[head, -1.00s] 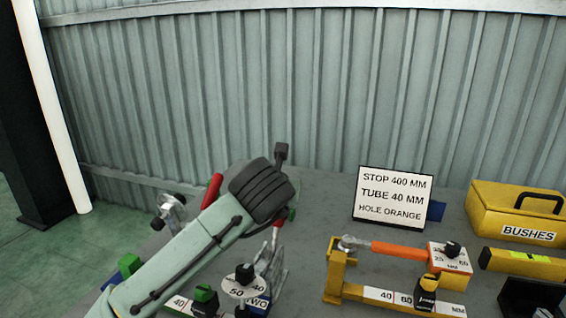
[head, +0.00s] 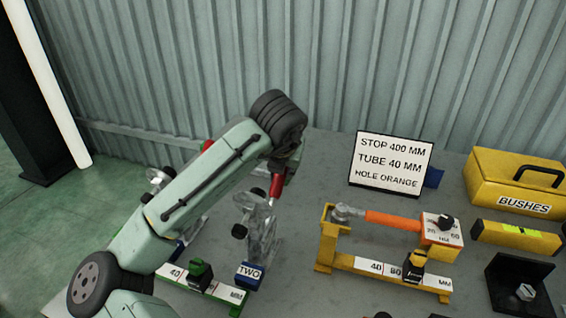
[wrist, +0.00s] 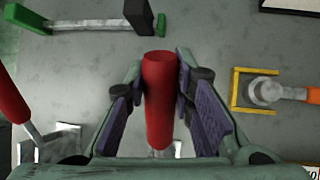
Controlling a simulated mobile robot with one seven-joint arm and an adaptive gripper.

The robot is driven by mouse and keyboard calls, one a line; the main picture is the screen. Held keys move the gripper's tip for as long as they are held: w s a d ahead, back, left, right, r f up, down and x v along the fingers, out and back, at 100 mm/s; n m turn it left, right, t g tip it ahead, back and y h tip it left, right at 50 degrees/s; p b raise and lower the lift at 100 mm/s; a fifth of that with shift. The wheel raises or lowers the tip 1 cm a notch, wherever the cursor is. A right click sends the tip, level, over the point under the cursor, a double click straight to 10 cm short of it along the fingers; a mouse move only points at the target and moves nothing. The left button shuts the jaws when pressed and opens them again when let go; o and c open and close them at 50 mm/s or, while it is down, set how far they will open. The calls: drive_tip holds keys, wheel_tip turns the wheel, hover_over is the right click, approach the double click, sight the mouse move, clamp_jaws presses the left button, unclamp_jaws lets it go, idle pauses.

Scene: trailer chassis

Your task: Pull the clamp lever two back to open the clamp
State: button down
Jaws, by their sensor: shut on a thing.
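Clamp lever two has a red handle (head: 276,186) rising from a grey metal clamp (head: 262,222) beside the block marked TWO (head: 250,274) in the head view. In the wrist view the red handle (wrist: 158,105) lies between the two purple-padded fingers of my gripper (wrist: 160,80). My gripper is shut on it, with the handle's rounded end showing at the fingertips. In the head view my gripper (head: 287,160) is partly hidden by my arm. The clamp's jaw is mostly hidden in the wrist view.
Another red lever (wrist: 12,100) stands at the left in the wrist view. An orange-handled yellow fixture (head: 390,220), a sign (head: 391,161) and a yellow BUSHES case (head: 515,183) are to the right. Bare grey bench lies between the clamp and the yellow fixture.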

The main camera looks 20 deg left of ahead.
drive_tip(key=c, duration=1.3)
unclamp_jaws()
drive_tip(key=shift+f, duration=0.1)
drive_tip(key=shift+c, duration=0.2)
drive_tip(key=v, duration=1.2)
